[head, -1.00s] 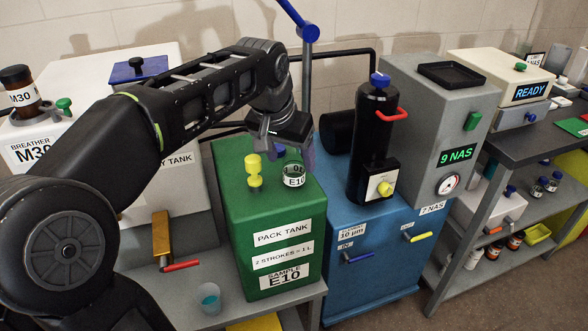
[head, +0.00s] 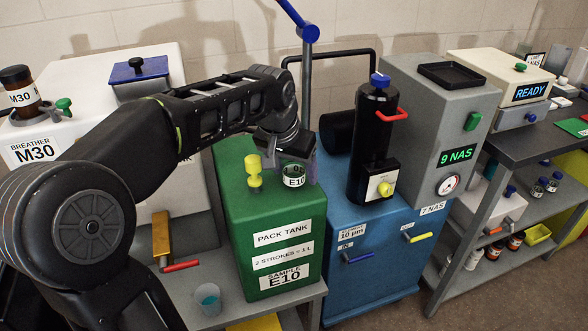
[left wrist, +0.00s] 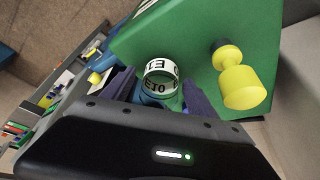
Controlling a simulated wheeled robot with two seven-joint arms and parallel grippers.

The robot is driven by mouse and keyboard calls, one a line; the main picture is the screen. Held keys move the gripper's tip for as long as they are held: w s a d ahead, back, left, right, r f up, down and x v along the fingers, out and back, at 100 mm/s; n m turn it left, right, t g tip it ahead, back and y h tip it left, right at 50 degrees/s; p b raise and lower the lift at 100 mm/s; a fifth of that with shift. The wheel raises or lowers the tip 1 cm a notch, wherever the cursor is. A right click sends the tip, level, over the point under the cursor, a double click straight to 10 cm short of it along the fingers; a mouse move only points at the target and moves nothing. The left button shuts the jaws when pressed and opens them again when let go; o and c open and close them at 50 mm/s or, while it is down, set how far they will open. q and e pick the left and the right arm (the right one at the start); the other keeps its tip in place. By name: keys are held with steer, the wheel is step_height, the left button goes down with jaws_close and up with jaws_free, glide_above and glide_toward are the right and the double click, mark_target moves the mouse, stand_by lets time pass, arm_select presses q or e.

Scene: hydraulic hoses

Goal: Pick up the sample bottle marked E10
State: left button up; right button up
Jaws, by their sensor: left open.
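The sample bottle marked E10 (head: 293,182) stands on top of the green pack tank (head: 232,215). It is a small clear bottle with a white label band, and its upper part is hidden behind my gripper in the head view. My left gripper (head: 287,160) is above and around it, pointing down and open. In the left wrist view the bottle (left wrist: 160,72) shows between the two dark fingers of my left gripper (left wrist: 160,92), one on each side. I cannot tell whether either finger touches it. My right gripper is not in view.
A yellow knob (head: 254,172) stands on the tank just left of the bottle. A blue unit (head: 370,260) with a black cylinder (head: 372,140) stands to the right. A small cup (head: 208,298) sits on the bench at front left.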

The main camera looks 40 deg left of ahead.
arm_select(q)
steer(key=c, duration=1.4)
steer(key=shift+c, duration=0.2)
step_height(320, 180, up, 10)
steer(key=shift+r+p, duration=0.1)
steer(key=shift+p, duration=0.55)
